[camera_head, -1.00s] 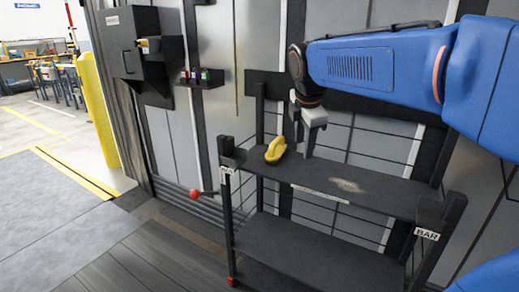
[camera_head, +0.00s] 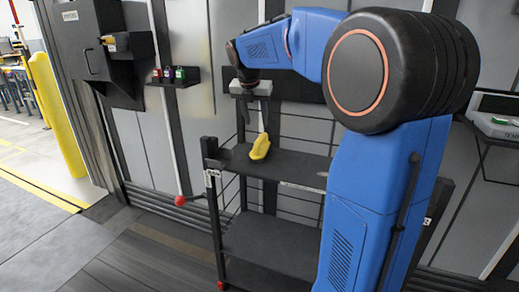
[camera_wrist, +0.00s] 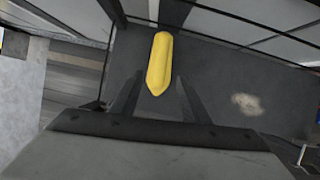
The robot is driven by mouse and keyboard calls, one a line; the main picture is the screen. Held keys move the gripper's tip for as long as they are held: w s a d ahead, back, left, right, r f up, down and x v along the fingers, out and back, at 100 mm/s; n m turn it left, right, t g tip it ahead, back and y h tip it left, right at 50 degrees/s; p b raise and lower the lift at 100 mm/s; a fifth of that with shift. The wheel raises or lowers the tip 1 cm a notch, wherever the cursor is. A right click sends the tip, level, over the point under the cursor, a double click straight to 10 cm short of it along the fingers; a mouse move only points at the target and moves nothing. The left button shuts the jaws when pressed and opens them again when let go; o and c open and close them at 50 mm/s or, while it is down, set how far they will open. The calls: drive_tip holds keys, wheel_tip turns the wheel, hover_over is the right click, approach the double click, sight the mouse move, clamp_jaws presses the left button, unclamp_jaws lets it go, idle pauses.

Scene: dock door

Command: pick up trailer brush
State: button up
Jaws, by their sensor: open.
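A yellow object, which looks like the trailer brush (camera_head: 260,147), lies on the top shelf of a dark rack near its left end. It is long and rounded, and its underside is hidden. My gripper (camera_head: 253,118) is open and points down, above the brush and apart from it in the head view. In the wrist view the brush (camera_wrist: 159,62) shows between and beyond the two dark fingertips (camera_wrist: 160,80), roughly lined up with them. Nothing is held.
The dark rack (camera_head: 265,240) has a lower shelf, bare where visible. A pale patch (camera_wrist: 246,103) marks the top shelf right of the brush. A red-tipped lever (camera_head: 181,201) sticks out left of the rack. The panelled wall stands close behind; a small holder (camera_head: 172,77) hangs there.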

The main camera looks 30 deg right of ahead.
sight(260, 137)
drive_tip(key=x, duration=0.6)
drive_tip(key=shift+d+f, duration=0.15)
drive_tip(key=shift+f, duration=0.25)
drive_tip(key=shift+d+x, duration=0.2)
drive_tip(key=shift+x, duration=2.45)
drive_tip(key=shift+w+r, duration=0.15)
drive_tip(key=shift+r, duration=0.05)
clamp_jaws()
